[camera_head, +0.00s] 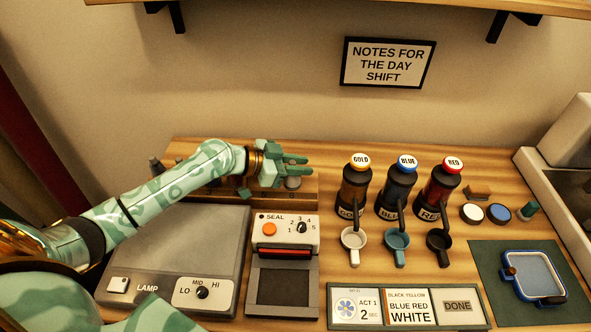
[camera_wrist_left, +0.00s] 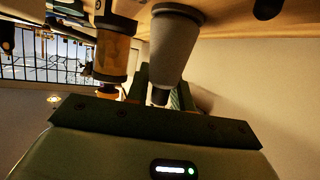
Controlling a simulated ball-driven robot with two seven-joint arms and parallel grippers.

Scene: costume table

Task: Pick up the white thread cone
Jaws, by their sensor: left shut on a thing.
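The white thread cone (camera_head: 293,183) shows as a pale grey-white piece under my left gripper (camera_head: 292,161) in the head view, at the wooden rack at the back of the table. In the left wrist view, which is turned upside down, the cone (camera_wrist_left: 173,45) is large and close, with its dark narrow tip between the green fingers. My left gripper is shut on the cone near its tip. I cannot tell whether the cone's base touches the rack. My right gripper is in neither view.
The wooden rack (camera_head: 308,190) lies behind the sealer (camera_head: 285,265) and the lamp box (camera_head: 190,265). Gold (camera_head: 356,185), blue (camera_head: 402,188) and red (camera_head: 440,190) dispensers stand to the right, with cups before them. A green mat (camera_head: 490,265) lies at the far right.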

